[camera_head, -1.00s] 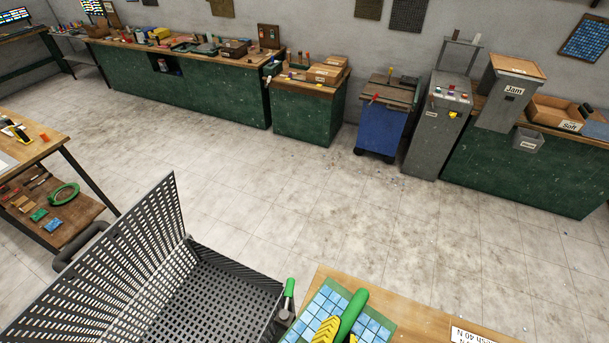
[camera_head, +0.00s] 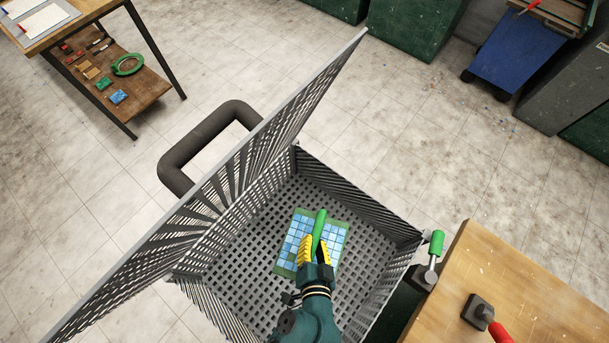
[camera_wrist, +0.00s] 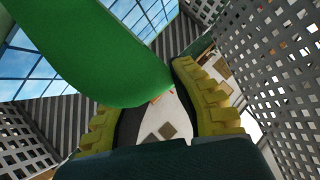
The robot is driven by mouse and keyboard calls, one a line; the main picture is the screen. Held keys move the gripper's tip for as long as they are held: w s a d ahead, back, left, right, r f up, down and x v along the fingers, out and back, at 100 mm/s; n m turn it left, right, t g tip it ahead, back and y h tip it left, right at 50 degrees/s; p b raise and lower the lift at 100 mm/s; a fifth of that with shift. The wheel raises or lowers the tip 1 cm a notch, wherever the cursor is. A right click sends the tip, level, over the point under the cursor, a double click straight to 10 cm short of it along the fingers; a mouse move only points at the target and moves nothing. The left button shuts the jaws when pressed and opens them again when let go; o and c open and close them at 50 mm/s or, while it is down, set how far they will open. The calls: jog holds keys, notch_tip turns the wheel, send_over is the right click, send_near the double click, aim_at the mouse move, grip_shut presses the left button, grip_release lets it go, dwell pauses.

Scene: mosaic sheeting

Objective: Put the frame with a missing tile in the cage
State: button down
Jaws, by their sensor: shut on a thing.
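A green-edged frame of blue tiles (camera_head: 297,232) with a thick green handle (camera_head: 320,222) is inside the grey perforated cage (camera_head: 362,188) in the head view. My gripper (camera_head: 315,245) has yellow fingers and is shut on the handle, reaching down into the cage. My arm and fingers hide part of the frame, and I cannot tell whether a tile is missing or whether the frame touches the floor. In the wrist view the green handle (camera_wrist: 95,50) fills the upper left by the yellow fingers (camera_wrist: 160,100), with blue tiles (camera_wrist: 40,70) behind it.
The cage's perforated lid (camera_head: 250,165) stands open, tilted to the left. A green-handled latch (camera_head: 436,245) is at the cage's right corner. A wooden table (camera_head: 540,290) with a red-handled clamp (camera_head: 495,328) is to the right. A shelved bench (camera_head: 130,85) stands upper left.

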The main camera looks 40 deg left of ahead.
jog(key=f+b, duration=0.2)
jog(key=f, duration=0.4)
jog(key=f+b, duration=0.2)
jog(key=f, duration=0.4)
jog(key=s+a+f+b, duration=0.1)
jog(key=f+b, duration=0.1)
jog(key=f, duration=0.4)
jog(key=shift+s+f, duration=0.1)
jog(key=c, duration=1.1)
grip_release()
jog(key=shift+o, duration=0.2)
jog(key=shift+s+d+r, duration=0.2)
jog(key=shift+r, duration=0.05)
jog(key=v, duration=1.1)
jog(key=shift+d+p, duration=0.25)
jog(key=shift+p, duration=0.15)
jog(key=shift+s+r, duration=0.1)
